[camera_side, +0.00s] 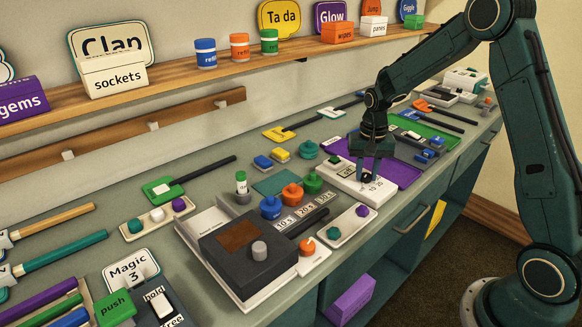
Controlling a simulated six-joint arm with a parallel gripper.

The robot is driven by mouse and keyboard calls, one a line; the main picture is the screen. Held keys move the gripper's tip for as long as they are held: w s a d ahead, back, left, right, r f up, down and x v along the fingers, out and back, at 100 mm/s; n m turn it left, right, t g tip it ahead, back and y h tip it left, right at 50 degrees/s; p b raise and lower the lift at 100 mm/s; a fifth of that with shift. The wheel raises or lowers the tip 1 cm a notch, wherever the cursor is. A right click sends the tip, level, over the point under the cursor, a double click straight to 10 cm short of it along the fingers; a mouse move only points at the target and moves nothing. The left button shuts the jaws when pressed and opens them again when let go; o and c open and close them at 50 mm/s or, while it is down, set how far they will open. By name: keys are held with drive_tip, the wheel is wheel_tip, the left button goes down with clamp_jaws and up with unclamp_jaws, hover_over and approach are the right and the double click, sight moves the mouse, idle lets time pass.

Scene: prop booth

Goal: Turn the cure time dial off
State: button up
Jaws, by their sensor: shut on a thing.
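A white box (343,184) with a dark printed scale, partly readable as 10 and 20, stands on the bench right of the middle. My gripper (367,175) is over this box, pointing down, with its fingers shut on the small dial on its top. The fingers cover most of the dial, so its pointer and exact setting cannot be read. A small dark label on the box is partly behind the fingers.
A purple tray (405,174) lies right behind the box, with a green tray (440,137) beyond. A dark machine (225,262) with a grey knob is nearer. A shelf runs along the wall.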

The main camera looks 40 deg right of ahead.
sight(367, 176)
drive_tip(key=o, duration=1)
drive_tip(key=shift+r, duration=0.2)
wheel_tip(367, 176, up, 14)
drive_tip(key=shift+f, duration=0.2)
drive_tip(key=s+a+r+n+t, duration=0.3)
drive_tip(key=s+a+r+n, duration=0.1)
drive_tip(key=s+a+r, duration=0.6)
drive_tip(key=s+a+f+n+t, duration=0.1)
drive_tip(key=s+a+f+n, duration=0.1)
drive_tip(key=s, duration=0.5)
drive_tip(key=s+a+f+n+t, duration=0.1)
drive_tip(key=s+a+n, duration=0.1)
drive_tip(key=s, duration=0.5)
drive_tip(key=shift+s+a+f+n+t, duration=0.3)
drive_tip(key=shift+s+f+n, duration=0.1)
drive_tip(key=shift+n, duration=0.2)
